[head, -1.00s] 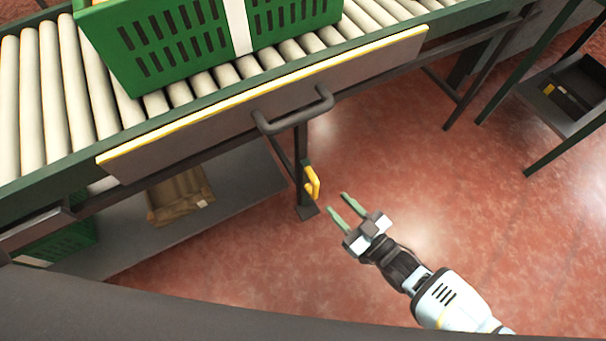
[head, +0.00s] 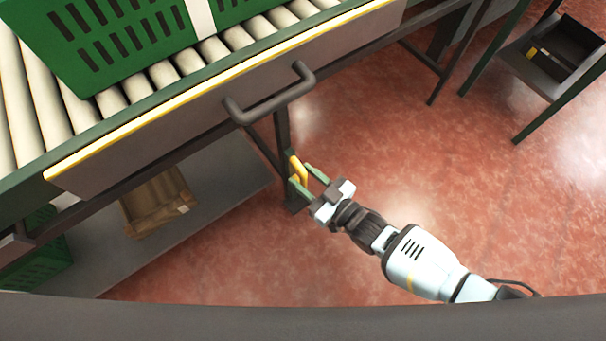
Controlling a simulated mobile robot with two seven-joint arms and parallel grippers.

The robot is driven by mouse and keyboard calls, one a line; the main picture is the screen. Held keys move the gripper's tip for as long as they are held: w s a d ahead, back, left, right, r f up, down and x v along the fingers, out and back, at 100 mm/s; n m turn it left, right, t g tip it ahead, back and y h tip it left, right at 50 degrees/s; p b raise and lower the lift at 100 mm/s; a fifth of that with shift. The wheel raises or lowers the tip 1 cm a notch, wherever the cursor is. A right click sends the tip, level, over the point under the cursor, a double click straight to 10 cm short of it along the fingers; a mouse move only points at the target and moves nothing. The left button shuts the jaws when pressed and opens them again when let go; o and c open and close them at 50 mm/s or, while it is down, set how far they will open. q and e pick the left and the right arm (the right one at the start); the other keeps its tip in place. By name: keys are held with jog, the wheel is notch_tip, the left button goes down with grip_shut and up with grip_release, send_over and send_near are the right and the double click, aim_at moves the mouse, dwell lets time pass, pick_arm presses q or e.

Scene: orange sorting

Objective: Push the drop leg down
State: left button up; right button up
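The drop leg (head: 281,130) is a dark post under the front of the hinged grey flap (head: 190,126), its foot low near the floor. A yellow handle (head: 298,168) sits on the leg's lower part. My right gripper (head: 307,178) is at the handle, its two green fingers apart, one on each side of the yellow handle as seen from above. Whether the fingers touch it cannot be told. The gripper's palm is to the lower right of the handle. My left gripper is not in view.
A dark bar handle (head: 268,105) sticks out from the flap above the leg. A green crate (head: 120,40) stands on the rollers. Red floor to the right is free up to a dark stand (head: 545,75).

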jog(key=shift+w+a, duration=0.35)
jog(key=shift+a, duration=0.05)
grip_shut()
